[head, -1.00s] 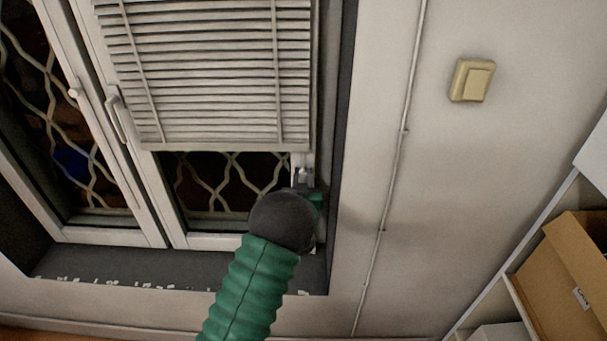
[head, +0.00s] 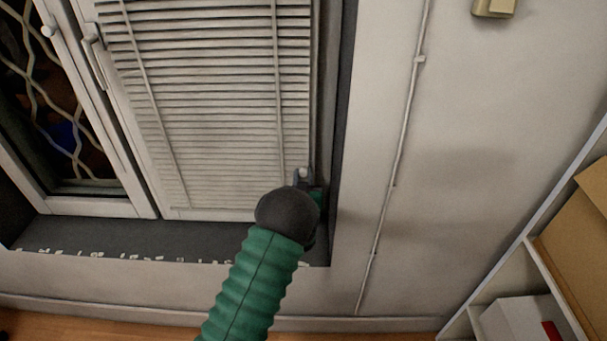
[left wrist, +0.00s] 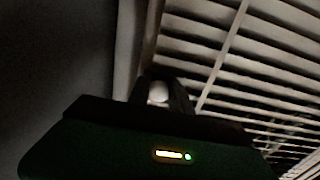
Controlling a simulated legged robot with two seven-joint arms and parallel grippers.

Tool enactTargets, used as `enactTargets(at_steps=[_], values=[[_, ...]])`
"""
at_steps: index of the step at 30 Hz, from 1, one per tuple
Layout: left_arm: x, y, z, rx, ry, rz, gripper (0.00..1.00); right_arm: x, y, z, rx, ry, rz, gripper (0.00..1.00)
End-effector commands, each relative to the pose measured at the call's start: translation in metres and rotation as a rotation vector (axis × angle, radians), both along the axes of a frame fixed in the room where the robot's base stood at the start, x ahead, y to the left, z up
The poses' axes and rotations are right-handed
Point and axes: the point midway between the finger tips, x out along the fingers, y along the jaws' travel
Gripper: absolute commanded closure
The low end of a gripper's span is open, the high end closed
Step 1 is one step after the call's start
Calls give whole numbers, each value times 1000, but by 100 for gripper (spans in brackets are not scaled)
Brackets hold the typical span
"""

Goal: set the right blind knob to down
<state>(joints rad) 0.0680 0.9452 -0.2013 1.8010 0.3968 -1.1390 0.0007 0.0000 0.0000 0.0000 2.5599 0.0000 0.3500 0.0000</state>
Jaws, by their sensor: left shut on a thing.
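The right blind (head: 215,100) is lowered over its window pane, its bottom edge close to the window's lower frame. The blind knob (left wrist: 158,92) is a small pale ball between my left gripper's dark fingers in the left wrist view. In the head view the knob (head: 303,173) shows at the blind's lower right corner. My left gripper (head: 302,180) is shut on the knob; its green and black arm hides part of the corner. The slats (left wrist: 245,60) also fill the right of the left wrist view. My right gripper is not in view.
The left pane (head: 45,110) is uncovered and shows a lattice. A dark sill (head: 110,235) runs below the window. A thin cable (head: 400,150) runs down the wall on the right. A shelf with boxes (head: 520,322) stands at the lower right.

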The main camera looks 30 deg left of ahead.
Motion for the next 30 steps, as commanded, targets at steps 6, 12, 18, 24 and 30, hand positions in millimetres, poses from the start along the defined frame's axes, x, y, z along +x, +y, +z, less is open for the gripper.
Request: enactTargets(at_steps=[6, 12, 18, 24, 30], values=[[0, 0, -2, -1, 4, 0, 54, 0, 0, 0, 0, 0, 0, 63], [0, 0, -2, -1, 3, 0, 54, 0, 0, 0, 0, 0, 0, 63], [-10, -8, -1, -1, 4, -1, 54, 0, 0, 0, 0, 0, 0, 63], [-54, -35, -2, -2, 7, -2, 54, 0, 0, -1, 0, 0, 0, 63], [-104, -66, -3, -1, 8, -3, 54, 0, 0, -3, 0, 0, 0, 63]])
